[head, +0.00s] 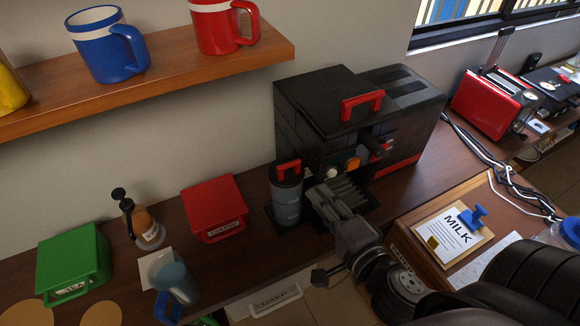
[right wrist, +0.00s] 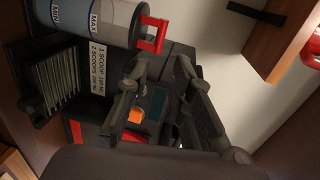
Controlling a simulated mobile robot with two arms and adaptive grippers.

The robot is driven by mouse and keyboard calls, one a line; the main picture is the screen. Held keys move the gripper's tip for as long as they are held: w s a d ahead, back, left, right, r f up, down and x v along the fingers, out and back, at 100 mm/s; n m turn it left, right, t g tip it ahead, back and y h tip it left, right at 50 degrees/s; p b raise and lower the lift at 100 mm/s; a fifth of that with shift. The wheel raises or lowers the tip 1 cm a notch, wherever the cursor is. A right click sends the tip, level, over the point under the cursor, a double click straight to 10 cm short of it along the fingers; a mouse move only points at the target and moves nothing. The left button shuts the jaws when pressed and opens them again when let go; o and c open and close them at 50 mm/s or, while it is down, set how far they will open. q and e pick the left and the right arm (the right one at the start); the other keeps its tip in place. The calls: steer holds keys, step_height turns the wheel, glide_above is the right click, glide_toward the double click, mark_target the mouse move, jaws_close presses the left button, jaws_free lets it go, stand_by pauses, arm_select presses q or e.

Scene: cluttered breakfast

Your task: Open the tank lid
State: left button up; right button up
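The coffee machine (head: 345,115) stands against the wall. The grey-blue water tank (head: 286,205) stands upright at its left front. The tank's lid (head: 287,176) is down on top and has a red handle (head: 289,167). The right wrist view shows the tank (right wrist: 88,22) with MIN and MAX marks and the red handle (right wrist: 153,34) just beyond my fingertips. My left gripper is out of view.
A red coffee box (head: 214,208), a syrup bottle (head: 143,224), a blue-grey mug (head: 175,280) and a green tea box (head: 73,257) stand left of the tank. A shelf (head: 190,72) with mugs hangs above. A red toaster (head: 493,102) stands at the right.

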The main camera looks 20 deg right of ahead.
steer(key=b, duration=0.4)
glide_toward(291, 167)
steer(key=w, duration=0.5)
steer(key=w+f, duration=0.1)
steer(key=w, duration=0.1)
steer(key=w+f, duration=0.1)
steer(key=w, duration=0.2)
steer(key=shift+w+a, duration=0.15)
steer(key=shift+w, duration=0.15)
jaws_close()
